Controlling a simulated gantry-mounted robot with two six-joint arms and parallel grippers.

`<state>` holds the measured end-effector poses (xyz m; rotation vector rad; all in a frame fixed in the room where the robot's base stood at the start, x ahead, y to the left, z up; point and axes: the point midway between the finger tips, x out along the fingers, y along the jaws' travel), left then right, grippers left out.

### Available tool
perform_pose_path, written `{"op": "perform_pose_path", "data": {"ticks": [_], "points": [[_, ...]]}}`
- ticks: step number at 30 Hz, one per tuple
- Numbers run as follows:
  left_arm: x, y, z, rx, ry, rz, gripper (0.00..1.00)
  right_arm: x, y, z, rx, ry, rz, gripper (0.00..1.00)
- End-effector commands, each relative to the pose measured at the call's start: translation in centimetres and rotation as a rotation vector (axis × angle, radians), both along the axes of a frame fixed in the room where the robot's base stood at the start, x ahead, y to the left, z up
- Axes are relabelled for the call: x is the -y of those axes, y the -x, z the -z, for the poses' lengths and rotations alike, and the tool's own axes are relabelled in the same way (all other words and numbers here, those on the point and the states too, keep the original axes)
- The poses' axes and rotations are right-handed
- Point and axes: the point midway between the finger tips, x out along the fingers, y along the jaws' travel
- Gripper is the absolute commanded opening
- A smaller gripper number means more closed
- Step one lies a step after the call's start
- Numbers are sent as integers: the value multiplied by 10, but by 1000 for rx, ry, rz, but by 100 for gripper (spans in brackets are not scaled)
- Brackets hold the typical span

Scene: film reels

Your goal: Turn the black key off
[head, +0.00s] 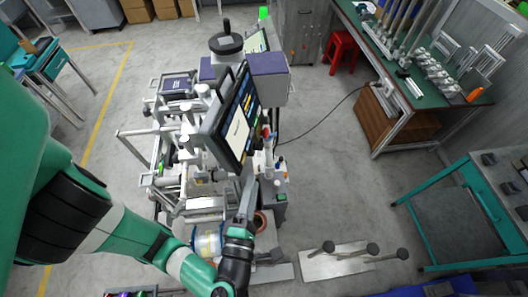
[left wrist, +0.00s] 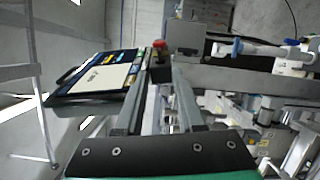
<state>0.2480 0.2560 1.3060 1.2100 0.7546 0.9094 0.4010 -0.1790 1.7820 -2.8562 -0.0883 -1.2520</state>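The machine (head: 200,150) stands in the middle of the head view, with a tilted touchscreen (head: 241,120) on it. The screen also shows at the left of the left wrist view (left wrist: 100,82). A red knob (left wrist: 158,44) sits beyond the screen's edge. I cannot pick out the black key in either view. My left gripper (head: 249,184) reaches up beside the machine's front, just below the screen. In the left wrist view its two fingers (left wrist: 163,85) stand apart, with nothing clearly held between them. My right gripper is not in view.
A film reel (head: 207,242) is on the machine close to my left arm. A metal plate with dark knobs (head: 335,262) lies to the right. A green workbench (head: 410,80) and a red stool (head: 342,48) stand at the back right. Floor (head: 330,190) between is clear.

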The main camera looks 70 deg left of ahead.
Motion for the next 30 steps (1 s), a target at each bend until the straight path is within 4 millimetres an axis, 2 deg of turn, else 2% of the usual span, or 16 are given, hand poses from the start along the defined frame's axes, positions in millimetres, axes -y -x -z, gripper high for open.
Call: {"op": "perform_pose_path", "data": {"ticks": [9,15,21,28,30], "points": [[-56,-26,-2,1,0,-10,38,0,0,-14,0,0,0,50],[-84,-41,-1,3,1,-6,38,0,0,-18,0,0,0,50],[-95,-48,0,4,1,-2,38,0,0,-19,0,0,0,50],[-96,-48,1,4,1,0,38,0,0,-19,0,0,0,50],[-96,-48,1,4,1,0,27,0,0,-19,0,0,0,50]]}}
